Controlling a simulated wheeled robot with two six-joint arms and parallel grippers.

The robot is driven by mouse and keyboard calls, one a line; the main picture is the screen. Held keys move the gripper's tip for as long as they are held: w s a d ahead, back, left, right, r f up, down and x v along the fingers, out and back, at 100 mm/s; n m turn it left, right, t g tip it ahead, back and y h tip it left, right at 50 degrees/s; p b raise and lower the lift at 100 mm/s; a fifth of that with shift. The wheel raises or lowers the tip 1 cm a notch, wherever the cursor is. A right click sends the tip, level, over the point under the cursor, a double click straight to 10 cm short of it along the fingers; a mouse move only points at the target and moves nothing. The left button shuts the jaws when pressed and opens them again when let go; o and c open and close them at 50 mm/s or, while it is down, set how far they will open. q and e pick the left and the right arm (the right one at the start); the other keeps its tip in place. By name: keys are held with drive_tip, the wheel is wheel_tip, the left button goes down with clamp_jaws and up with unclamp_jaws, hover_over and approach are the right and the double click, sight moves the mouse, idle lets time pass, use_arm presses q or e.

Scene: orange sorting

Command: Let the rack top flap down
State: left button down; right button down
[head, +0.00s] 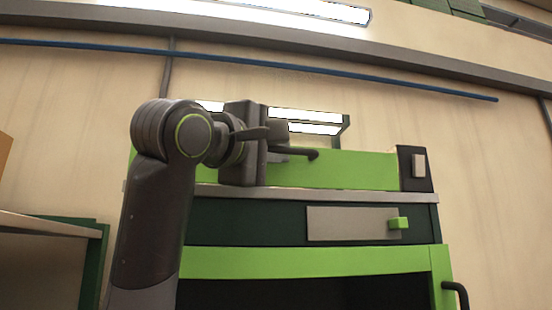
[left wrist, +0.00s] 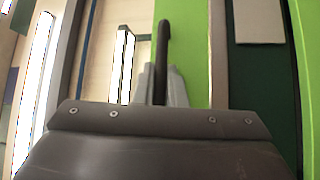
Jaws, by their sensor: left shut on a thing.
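The rack (head: 370,220) is dark green and stands in front of me in the head view. Its top flap (head: 345,170) is a bright green panel that looks upright above the grey ledge, and it fills the upper middle of the left wrist view (left wrist: 192,45). A black bar handle (head: 312,154) sticks out at the flap. My left gripper (head: 280,142) is shut on this handle, which runs up between the fingers in the left wrist view (left wrist: 162,45). My arm hides the flap's left part. My right gripper is out of view.
Below the grey ledge (head: 420,196) is a dark panel with a grey plate (head: 345,224) and a small green block (head: 398,223). A dark opening in a green frame lies lower. A dark handle (head: 462,292) juts out at lower right. Another shelf unit (head: 45,225) stands at left.

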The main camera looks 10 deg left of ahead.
sight(276, 166)
use_arm(q)
drive_tip(key=shift+s+d+f+m+t+h+b, duration=0.1)
drive_tip(key=shift+s+f+m+t+h+b, duration=0.3)
drive_tip(key=shift+m+h+b, duration=0.6)
drive_tip(key=shift+s+d+f+m+h+b, duration=0.15)
drive_tip(key=shift+f+m+h+b, duration=0.45)
drive_tip(key=shift+m+b, duration=0.75)
drive_tip(key=shift+s+f+m+t+h+b, duration=0.25)
drive_tip(key=shift+f+m+h+b, duration=0.2)
drive_tip(key=shift+m+h+b, duration=0.7)
drive_tip(key=shift+y, duration=0.25)
drive_tip(key=c, duration=1.8)
unclamp_jaws()
drive_tip(key=shift+o, duration=0.2)
drive_tip(key=b+v, duration=1)
drive_tip(key=v, duration=0.7)
drive_tip(key=shift+s+a, duration=0.15)
drive_tip(key=shift+s, duration=0.05)
drive_tip(key=shift+c, duration=0.4)
